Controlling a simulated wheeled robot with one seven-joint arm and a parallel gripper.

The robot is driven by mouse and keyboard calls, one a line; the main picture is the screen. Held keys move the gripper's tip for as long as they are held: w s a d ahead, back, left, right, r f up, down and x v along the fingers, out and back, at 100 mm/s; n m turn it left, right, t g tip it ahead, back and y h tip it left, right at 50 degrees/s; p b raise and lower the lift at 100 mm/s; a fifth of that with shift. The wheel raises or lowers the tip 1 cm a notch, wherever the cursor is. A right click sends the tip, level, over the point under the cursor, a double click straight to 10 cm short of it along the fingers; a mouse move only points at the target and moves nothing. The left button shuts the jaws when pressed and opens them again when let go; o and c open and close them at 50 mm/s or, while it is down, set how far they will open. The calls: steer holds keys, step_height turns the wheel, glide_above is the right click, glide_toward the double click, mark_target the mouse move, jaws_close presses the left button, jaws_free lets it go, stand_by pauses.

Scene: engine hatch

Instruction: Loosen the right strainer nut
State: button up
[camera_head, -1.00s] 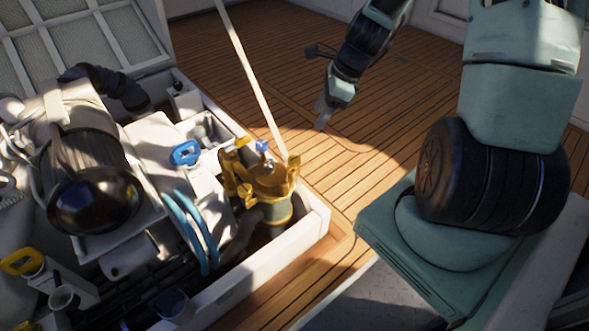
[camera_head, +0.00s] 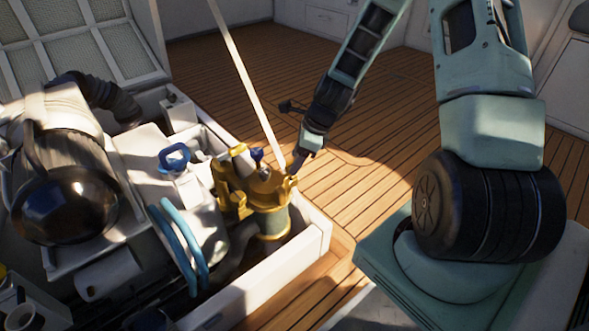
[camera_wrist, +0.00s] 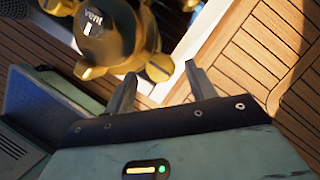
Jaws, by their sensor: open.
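A rounded brass nut (camera_wrist: 160,68) sits at the strainer's edge, between my fingertips in the picture. My gripper (camera_wrist: 161,75) is open, with one finger on each side of the nut. I cannot tell whether either finger touches it. In the head view my gripper (camera_head: 296,168) is at the strainer's right side, and the nut is hard to make out.
The white hatch rim (camera_head: 290,258) runs close around the strainer. A pale pole (camera_head: 245,80) rises behind it. Wooden deck (camera_head: 350,195) lies open to the right.

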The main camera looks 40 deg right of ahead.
steer(key=shift+b+x, duration=0.3)
steer(key=shift+x, duration=0.7)
steer(key=shift+r, duration=0.1)
steer(key=c, duration=1)
